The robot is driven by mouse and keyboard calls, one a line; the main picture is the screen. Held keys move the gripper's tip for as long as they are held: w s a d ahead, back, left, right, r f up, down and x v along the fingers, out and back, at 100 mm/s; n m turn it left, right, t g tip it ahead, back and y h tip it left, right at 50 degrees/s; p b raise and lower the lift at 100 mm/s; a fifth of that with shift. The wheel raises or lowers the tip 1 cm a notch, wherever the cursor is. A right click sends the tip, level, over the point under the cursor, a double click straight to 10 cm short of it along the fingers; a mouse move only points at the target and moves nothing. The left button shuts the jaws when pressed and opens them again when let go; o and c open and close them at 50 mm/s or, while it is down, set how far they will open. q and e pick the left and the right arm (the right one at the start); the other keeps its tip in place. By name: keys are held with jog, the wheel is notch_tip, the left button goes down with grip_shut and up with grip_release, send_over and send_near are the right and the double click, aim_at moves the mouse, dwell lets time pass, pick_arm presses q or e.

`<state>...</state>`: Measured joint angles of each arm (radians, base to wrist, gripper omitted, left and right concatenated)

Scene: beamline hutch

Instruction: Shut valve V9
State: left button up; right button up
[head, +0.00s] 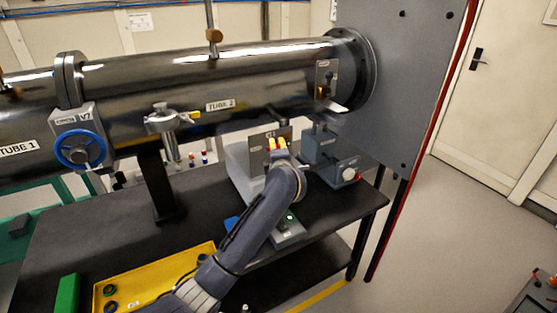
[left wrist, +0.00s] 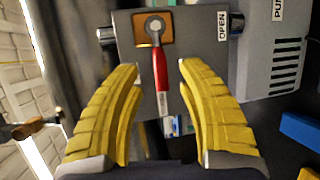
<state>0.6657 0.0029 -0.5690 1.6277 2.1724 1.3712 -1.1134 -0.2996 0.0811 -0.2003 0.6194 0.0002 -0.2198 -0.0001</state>
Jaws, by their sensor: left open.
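A valve with a red lever (left wrist: 160,80) and a brass-coloured square mount (left wrist: 153,28) sits on a grey plate (left wrist: 195,65) in the left wrist view. The lever points down in that picture. No V9 mark is readable. My left gripper (left wrist: 160,85) is open, with its yellow fingers on either side of the lever and gaps showing between. In the head view my left gripper (head: 278,145) is in front of the grey plate (head: 258,140) below TUBE 2, and covers the lever. My right gripper is not in view.
A blue handwheel valve (head: 80,149) marked V7 is at the left. A grey box (head: 330,160) stands right of the gripper. The steel tube (head: 250,80) runs above. A yellow tray (head: 170,268) and green block (head: 68,294) are at the front left.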

pick_arm(q)
jog(key=v, duration=0.8)
jog(key=shift+a, duration=0.1)
